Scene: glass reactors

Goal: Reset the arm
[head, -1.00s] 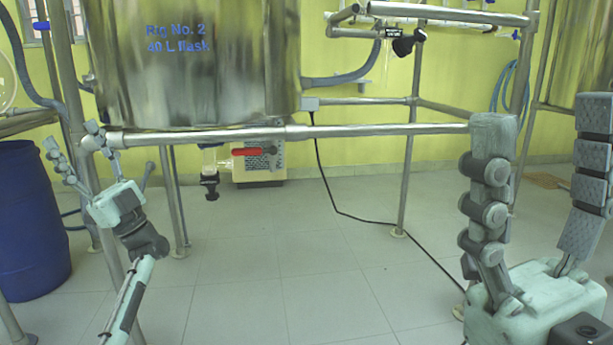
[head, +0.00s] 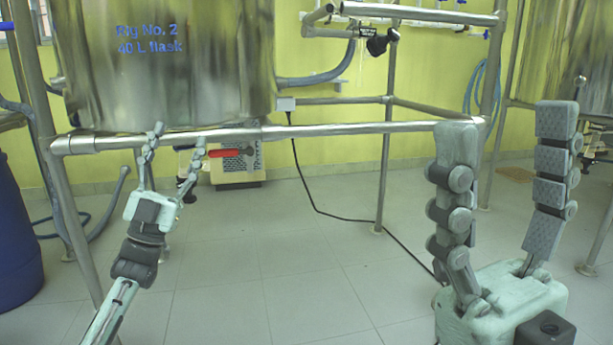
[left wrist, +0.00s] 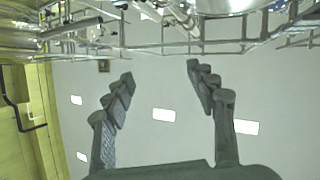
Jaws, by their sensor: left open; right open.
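My left gripper (head: 178,143) is open and empty in the head view, in front of the rig's horizontal steel rail (head: 345,129) and below the large metal vessel (head: 165,65) marked "Rig No. 2 40 L flask". Its two spread fingers also show in the left wrist view (left wrist: 160,70), with nothing between them and the ceiling behind. My right gripper (head: 505,120) is large and close at the right of the head view, open and empty, with its fingers pointing up.
A blue drum (head: 15,245) stands at the left edge. A black cable (head: 315,200) runs down to the tiled floor (head: 270,250).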

